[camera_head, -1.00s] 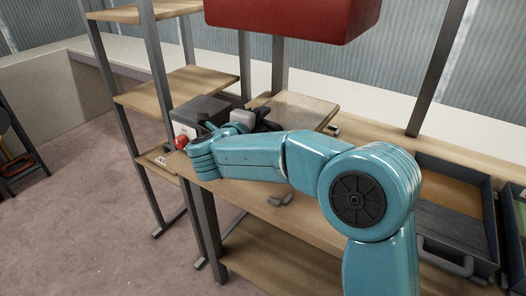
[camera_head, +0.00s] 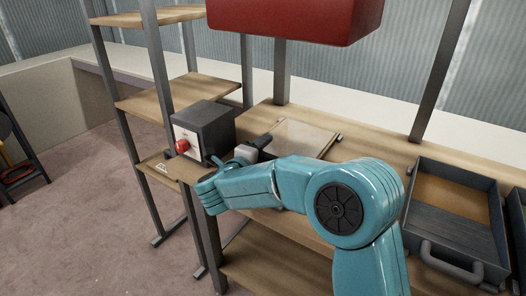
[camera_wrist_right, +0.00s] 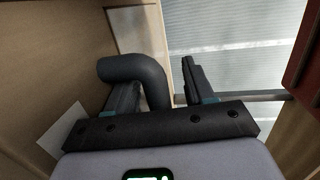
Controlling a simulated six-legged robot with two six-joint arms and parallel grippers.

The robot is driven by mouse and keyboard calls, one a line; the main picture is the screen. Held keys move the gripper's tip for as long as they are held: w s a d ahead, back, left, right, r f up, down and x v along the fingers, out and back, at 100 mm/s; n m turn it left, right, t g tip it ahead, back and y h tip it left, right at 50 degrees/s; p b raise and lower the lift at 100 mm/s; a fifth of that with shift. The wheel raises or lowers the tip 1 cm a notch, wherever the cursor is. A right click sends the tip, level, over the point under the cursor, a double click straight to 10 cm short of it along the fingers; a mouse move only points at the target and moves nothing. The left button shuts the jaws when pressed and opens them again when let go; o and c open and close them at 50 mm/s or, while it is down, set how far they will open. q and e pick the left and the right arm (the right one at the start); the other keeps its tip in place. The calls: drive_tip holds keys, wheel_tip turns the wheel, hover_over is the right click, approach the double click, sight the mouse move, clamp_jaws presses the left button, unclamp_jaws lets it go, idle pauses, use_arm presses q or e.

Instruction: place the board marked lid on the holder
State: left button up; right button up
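A pale flat panel (camera_head: 300,137) lies on the wooden bench, with small dark fittings at its edges. I cannot read a lid mark on it or tell whether it is the board or the holder. My right gripper (camera_head: 267,139) is beside its left edge, pointing away from me. In the right wrist view, the gripper's two dark fingers (camera_wrist_right: 160,88) are apart. A dark, bent, tube-like handle (camera_wrist_right: 135,70) shows near the left finger; I cannot tell whether they touch. A white label (camera_wrist_right: 62,130) lies on wood at the left. My left gripper is not in view.
A dark grey box (camera_head: 208,125) with a red knob (camera_head: 182,146) stands left of the gripper. A board with a triangle mark (camera_head: 150,165) is below it. A grey tray (camera_head: 455,235) sits at the right; a red cabinet (camera_head: 290,18) hangs above.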

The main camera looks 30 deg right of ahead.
drive_tip(key=p+v, duration=0.1)
drive_tip(key=v, duration=1)
drive_tip(key=shift+s+a, duration=0.25)
drive_tip(key=shift+a, duration=0.2)
